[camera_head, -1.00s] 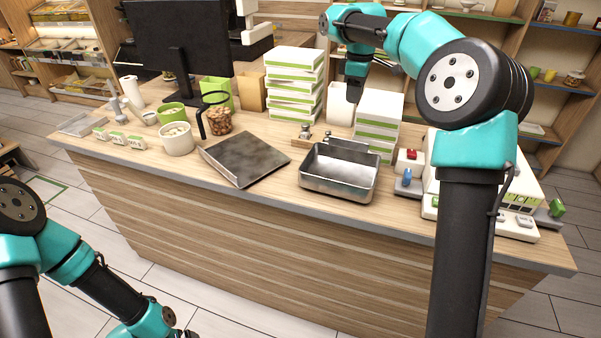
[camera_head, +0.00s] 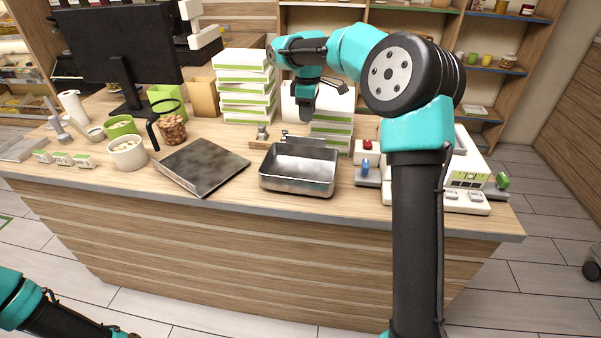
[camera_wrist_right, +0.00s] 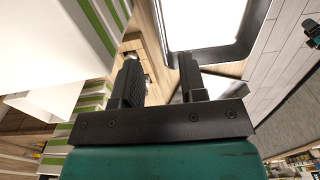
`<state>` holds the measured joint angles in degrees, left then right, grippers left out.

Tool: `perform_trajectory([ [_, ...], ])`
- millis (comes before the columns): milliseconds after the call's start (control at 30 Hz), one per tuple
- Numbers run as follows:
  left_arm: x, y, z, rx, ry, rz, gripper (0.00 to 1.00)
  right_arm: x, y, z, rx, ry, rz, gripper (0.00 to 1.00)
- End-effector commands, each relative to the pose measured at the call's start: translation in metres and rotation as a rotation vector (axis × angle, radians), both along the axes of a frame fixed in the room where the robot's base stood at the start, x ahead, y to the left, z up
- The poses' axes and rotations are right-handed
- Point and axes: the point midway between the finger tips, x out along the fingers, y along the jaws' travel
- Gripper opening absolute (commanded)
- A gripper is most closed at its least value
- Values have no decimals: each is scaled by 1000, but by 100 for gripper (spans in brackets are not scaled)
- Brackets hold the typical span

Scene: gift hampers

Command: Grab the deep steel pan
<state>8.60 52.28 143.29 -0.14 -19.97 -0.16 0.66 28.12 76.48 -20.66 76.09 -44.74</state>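The deep steel pan (camera_head: 298,186) is a rectangular silver pan standing upright near the front edge of the counter, right of a flat dark steel tray (camera_head: 203,165). It looks empty. My right gripper (camera_head: 305,108) hangs above and behind the pan's back edge in the head view, apart from it. In the right wrist view its two black fingers (camera_wrist_right: 160,75) stand apart with nothing held. A bright surface with a dark rounded rim at the top of that view looks like a pan, but I cannot be certain. My left gripper is out of sight; only part of its arm shows.
Stacked white-and-green boxes (camera_head: 245,90) and a shorter stack (camera_head: 332,128) stand behind the pan. A small scale with a red knob (camera_head: 367,147) and a white machine (camera_head: 462,175) are to its right. A white pot (camera_head: 127,155) stands left. A narrow counter strip before the pan is bare.

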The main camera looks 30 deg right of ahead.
Motion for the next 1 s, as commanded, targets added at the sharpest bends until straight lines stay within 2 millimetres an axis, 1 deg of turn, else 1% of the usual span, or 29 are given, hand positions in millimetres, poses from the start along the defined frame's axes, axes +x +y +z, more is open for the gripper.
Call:
perform_trajectory([
  [33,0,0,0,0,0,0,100,0,0,-10,0,3,1,38],
  [100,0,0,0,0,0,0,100,0,0,-22,0,3,1,38],
  [233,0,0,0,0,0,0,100,0,0,-39,-1,2,1,38],
  [367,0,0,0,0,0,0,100,0,0,-46,-1,-1,1,38],
  [633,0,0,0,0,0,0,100,0,0,-46,-1,-1,1,38],
  [733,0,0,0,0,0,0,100,1,0,-49,-1,1,1,38],
  [867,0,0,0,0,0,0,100,2,2,-61,0,3,1,38],
  [1000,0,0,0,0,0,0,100,5,3,-81,0,3,1,38],
])
